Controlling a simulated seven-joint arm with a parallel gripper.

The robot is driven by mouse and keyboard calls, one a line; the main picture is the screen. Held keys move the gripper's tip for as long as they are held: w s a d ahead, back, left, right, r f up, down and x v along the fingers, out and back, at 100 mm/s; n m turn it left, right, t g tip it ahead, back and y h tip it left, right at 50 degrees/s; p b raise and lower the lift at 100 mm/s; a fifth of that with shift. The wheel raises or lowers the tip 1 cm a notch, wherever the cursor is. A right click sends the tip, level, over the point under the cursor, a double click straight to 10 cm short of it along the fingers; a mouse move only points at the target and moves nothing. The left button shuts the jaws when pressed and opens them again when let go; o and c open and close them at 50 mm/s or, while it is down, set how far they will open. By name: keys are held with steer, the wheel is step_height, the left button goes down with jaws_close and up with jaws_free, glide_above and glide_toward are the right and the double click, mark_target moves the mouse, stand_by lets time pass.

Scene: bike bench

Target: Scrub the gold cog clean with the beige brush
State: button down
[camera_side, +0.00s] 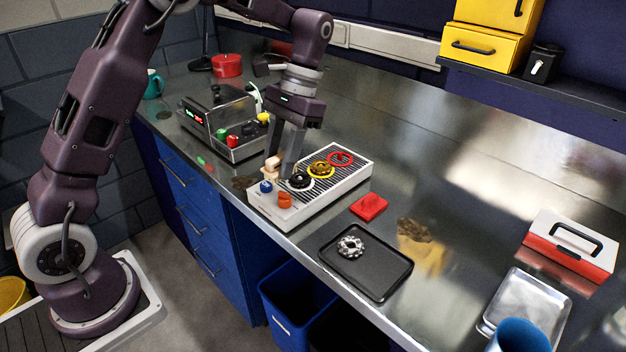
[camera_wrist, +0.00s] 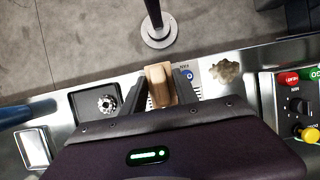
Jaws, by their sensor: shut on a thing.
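My gripper (camera_side: 281,172) is shut on the beige brush (camera_side: 272,164), held at the left end of a white station (camera_side: 287,220) with a ribbed top. In the wrist view the brush (camera_wrist: 159,86) sits between the two fingers. The gold cog (camera_side: 321,168) lies in a yellow ring on the station, to the right of the gripper and apart from the brush. The brush's lower end is partly hidden, so I cannot tell whether it touches the station. The gold cog is hidden in the wrist view.
A dark cog (camera_side: 300,181) and a red ring (camera_side: 340,158) flank the gold cog. Blue (camera_side: 266,186) and orange (camera_side: 285,200) knobs stand at the station's front. A red block (camera_side: 369,206) and a black tray (camera_side: 385,285) with a silver cog (camera_side: 351,246) lie to the right. A machine (camera_side: 222,122) stands behind left.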

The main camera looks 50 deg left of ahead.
steer(key=shift+w, duration=0.1)
steer(key=shift+w+f+n, duration=0.1)
steer(key=shift+w+n, duration=0.3)
steer(key=shift+n, duration=0.3)
steer(key=w+n+h, duration=0.1)
steer(key=w+n, duration=0.1)
steer(key=w+n+t+h, duration=0.1)
steer(key=w+n, duration=0.1)
steer(key=n, duration=0.1)
steer(key=w+n+h, duration=0.1)
steer(key=n, duration=0.2)
steer(key=shift+w+t, duration=0.3)
steer(key=shift+w, duration=0.1)
steer(key=w+n+t, duration=0.1)
steer(key=w+n, duration=0.1)
steer(key=w+a+r+n+t+h, duration=0.1)
steer(key=w+n, duration=0.1)
steer(key=n, duration=0.1)
steer(key=w+n+t, duration=0.1)
steer(key=w+n, duration=0.1)
steer(key=n, duration=0.1)
steer(key=shift+a+r+h, duration=0.25)
steer(key=shift+r+h, duration=0.05)
steer(key=shift+n, duration=0.3)
steer(key=shift+f, duration=2.3)
steer(key=shift+f, duration=0.6)
steer(key=shift+a, duration=0.1)
